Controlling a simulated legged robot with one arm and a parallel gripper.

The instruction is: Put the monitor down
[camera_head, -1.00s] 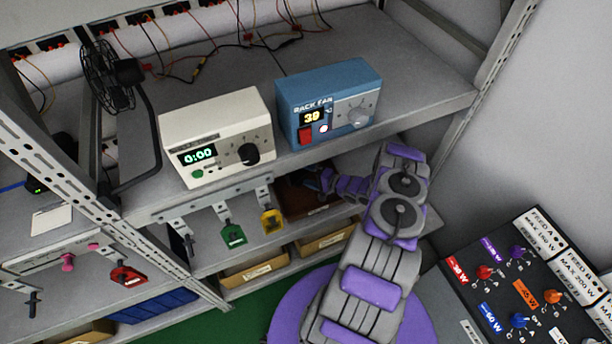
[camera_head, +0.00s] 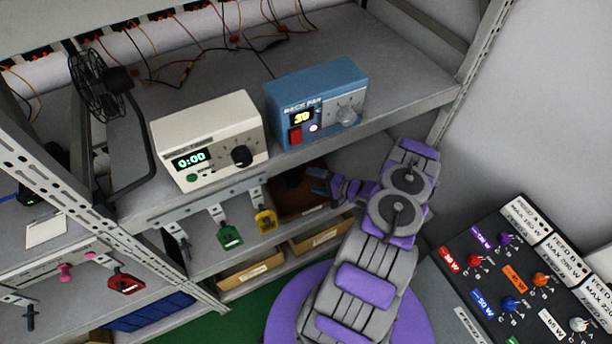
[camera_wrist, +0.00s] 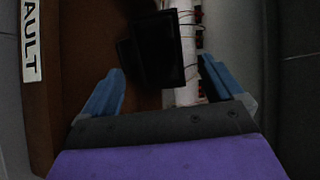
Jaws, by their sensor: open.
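A black, blocky object that looks like the monitor (camera_wrist: 158,48) rests in a brown bin (camera_wrist: 50,130) marked "FAULT" in the wrist view. In the head view the brown bin (camera_head: 308,203) sits on the lower shelf, and the dark shape inside is hard to make out. My gripper (camera_head: 318,184) is at the bin's right side, below the upper shelf. In the wrist view my gripper (camera_wrist: 162,74) has its two blue fingers spread wide apart. The black object lies beyond and between the fingertips, with no finger seen closing on it.
A black fan (camera_head: 100,85) is at left, a power panel (camera_head: 520,275) at right.

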